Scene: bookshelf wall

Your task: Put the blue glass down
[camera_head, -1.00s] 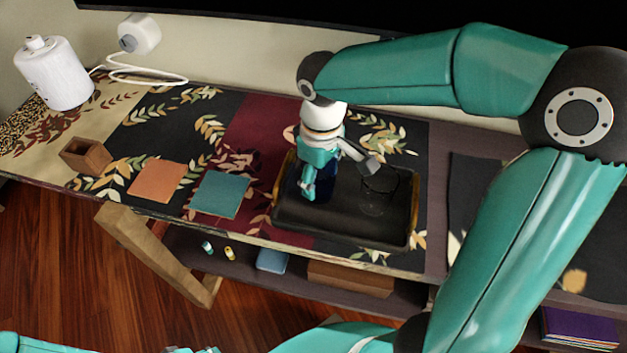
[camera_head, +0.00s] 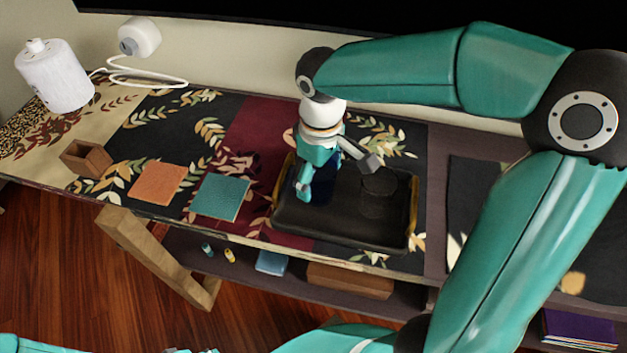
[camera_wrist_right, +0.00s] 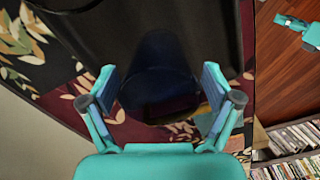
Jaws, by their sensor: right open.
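The blue glass (camera_head: 323,186) stands on the left part of a black tray (camera_head: 340,236) on the table. It is dark and partly hidden by my right gripper (camera_head: 338,177). In the right wrist view the blue glass (camera_wrist_right: 158,62) lies between the two fingers of the right gripper (camera_wrist_right: 158,84), with a gap on each side. The right gripper is open. A piece of my left gripper (camera_wrist_right: 298,28) seems to show at the top right of the right wrist view; its jaws are unclear.
A clear glass (camera_head: 379,197) stands on the tray, right of the blue one, close to a right finger. An orange square (camera_head: 158,181), a teal square (camera_head: 220,196) and a wooden box (camera_head: 87,158) lie to the left. A white canister (camera_head: 55,76) stands at the far left.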

